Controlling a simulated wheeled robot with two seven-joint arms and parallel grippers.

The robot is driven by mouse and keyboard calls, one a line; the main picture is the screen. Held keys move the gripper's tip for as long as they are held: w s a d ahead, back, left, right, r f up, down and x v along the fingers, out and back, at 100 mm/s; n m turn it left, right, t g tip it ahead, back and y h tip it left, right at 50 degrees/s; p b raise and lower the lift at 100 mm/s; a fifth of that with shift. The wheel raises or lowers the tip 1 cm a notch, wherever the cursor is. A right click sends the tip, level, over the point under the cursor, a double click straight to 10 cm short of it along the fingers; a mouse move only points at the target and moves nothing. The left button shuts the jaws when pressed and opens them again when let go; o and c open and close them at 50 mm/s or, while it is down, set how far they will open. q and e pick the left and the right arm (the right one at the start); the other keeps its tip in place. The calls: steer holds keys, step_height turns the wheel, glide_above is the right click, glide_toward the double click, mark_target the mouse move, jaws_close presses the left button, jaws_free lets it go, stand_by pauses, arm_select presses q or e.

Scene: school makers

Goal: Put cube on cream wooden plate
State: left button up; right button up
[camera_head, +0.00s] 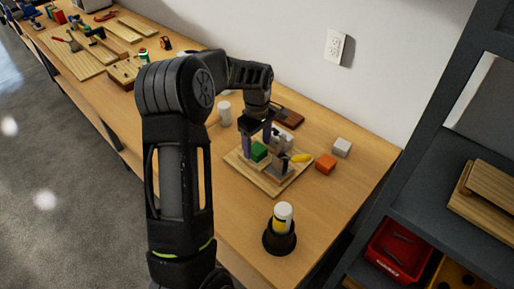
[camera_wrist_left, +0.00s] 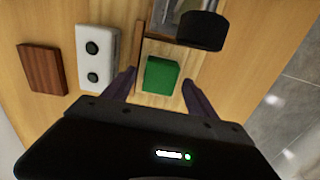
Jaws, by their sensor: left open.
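A green cube (camera_head: 259,151) sits on the cream wooden plate (camera_head: 268,185), toward its left side, among other items. My left gripper (camera_head: 257,138) is directly over the cube, pointing down, open. In the left wrist view the green cube (camera_wrist_left: 161,75) lies between and just beyond the two spread purple fingers (camera_wrist_left: 160,92), with gaps on both sides, so it is not gripped. Pale wood of the plate (camera_wrist_left: 158,101) shows around it there. My right gripper is not in view.
A black holder with a white-and-yellow bottle (camera_head: 280,240) stands in front.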

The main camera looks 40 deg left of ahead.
mark_target(257, 148)
arm_select(q)
step_height(257, 148, up, 10)
steer(key=shift+b, duration=0.35)
